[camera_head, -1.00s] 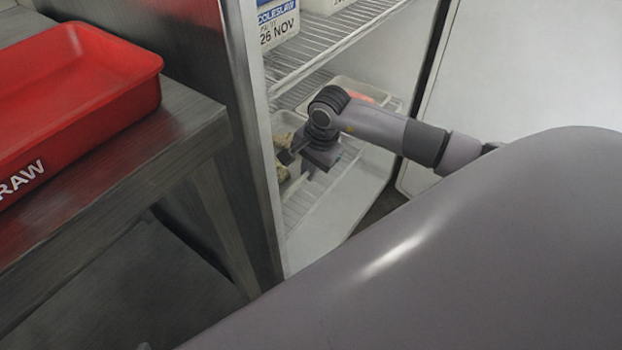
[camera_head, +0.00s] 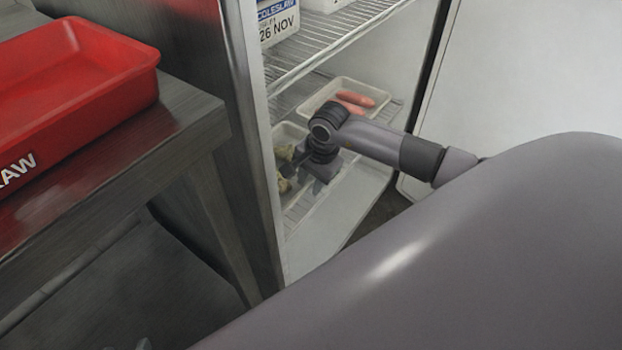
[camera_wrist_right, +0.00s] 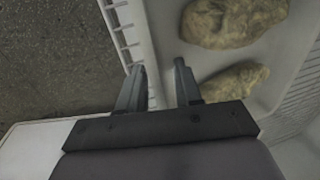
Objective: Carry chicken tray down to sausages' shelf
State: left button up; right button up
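The chicken tray (camera_head: 301,128) is pale, with lumpy chicken pieces in it, at the left inside the open fridge. In the right wrist view, two chicken pieces (camera_wrist_right: 235,22) lie in it, and its rim (camera_wrist_right: 160,40) runs between my right gripper's fingers. The sausages (camera_head: 354,100) lie in a pale tray (camera_head: 318,101) behind. Whether the chicken tray touches the shelf is hidden. Only a small grey tip, perhaps my left gripper, shows at the bottom edge.
A wire shelf (camera_head: 322,45) with a coleslaw tub (camera_head: 279,22) is above. The fridge side wall (camera_head: 262,150) stands close at left. A red tray (camera_head: 70,85) marked RAW sits on a steel bench (camera_head: 180,125). The open door (camera_head: 520,80) is at right.

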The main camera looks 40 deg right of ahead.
jog(key=shift+r, duration=0.4)
pick_arm(q)
jog(key=shift+s+a+f+g+p, duration=0.2)
jog(key=shift+s+a+f+p, duration=0.1)
jog(key=shift+a+p, duration=0.15)
jog(key=shift+s+a+f+g+p, duration=0.15)
jog(key=shift+a+f+g+p, duration=0.15)
jog(key=shift+p, duration=0.25)
pick_arm(e)
jog(key=v, duration=0.7)
pick_arm(q)
jog(key=shift+r, duration=0.1)
pick_arm(e)
jog(key=shift+s+f, duration=0.1)
